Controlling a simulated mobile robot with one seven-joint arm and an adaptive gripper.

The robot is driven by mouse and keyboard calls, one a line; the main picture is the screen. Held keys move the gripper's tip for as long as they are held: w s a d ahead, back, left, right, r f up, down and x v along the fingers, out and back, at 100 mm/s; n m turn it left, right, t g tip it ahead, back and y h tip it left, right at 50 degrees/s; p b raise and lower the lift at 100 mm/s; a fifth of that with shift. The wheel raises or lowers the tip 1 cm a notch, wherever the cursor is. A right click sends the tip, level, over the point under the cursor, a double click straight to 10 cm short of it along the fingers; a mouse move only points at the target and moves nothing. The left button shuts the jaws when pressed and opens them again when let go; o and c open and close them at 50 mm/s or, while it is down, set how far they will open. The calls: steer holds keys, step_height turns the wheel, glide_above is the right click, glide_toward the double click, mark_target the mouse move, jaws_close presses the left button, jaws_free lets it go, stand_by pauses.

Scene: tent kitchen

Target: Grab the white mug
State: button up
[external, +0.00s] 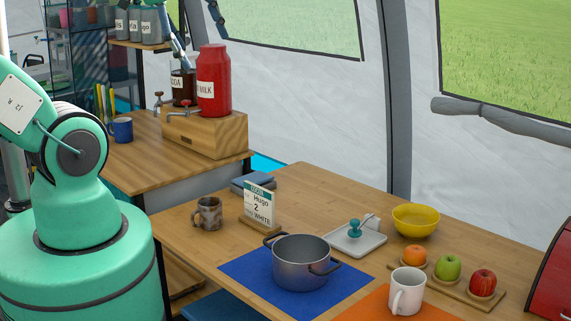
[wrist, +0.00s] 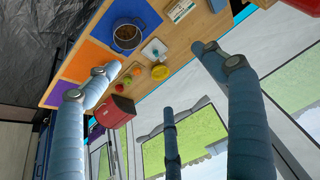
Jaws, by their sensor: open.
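The white mug (external: 406,291) stands upright on the orange mat (external: 437,311) at the front right of the table in the external view. Its handle faces the viewer's lower left. In the wrist view I cannot make out the mug; a finger covers part of the orange mat (wrist: 76,62). My gripper (wrist: 155,58) is open and empty, its fingers spread wide apart. In the external view the fingers of my gripper (external: 203,40) show at the top edge, high above the tables and far from the mug.
A grey pot (external: 300,263) on a blue mat (external: 243,272) stands left of the mug. Fruit on a wooden board (external: 455,292) is to its right. A yellow bowl (external: 416,220), a brown mug (external: 208,214), a sign (external: 259,205) and a red box (external: 553,280) are also there.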

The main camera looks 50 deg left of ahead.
steer(key=w+d+f+m+g, duration=0.1)
steer(key=w+d+f+m, duration=0.3)
steer(key=w+d+m, duration=0.25)
steer(key=w+d+f+m+g+b, duration=0.1)
steer(key=w+d+f+m, duration=0.2)
steer(key=w+d+m, duration=0.4)
steer(key=w+d+f+m+g, duration=0.1)
steer(key=w+d+f+m, duration=0.35)
steer(key=w, duration=0.35)
steer(key=w+d+f+m+g, duration=0.2)
steer(key=w+d+f+m, duration=0.1)
steer(key=d+f+m, duration=1.2)
steer(key=d+f, duration=0.7)
steer(key=f, duration=0.1)
steer(key=shift+f+g+b, duration=0.3)
steer(key=shift+b, duration=0.1)
steer(key=shift+f, duration=0.1)
step_height(320, 180, down, 8)
steer(key=b, duration=0.1)
steer(key=shift+f+b, duration=0.2)
steer(key=shift+b, duration=0.15)
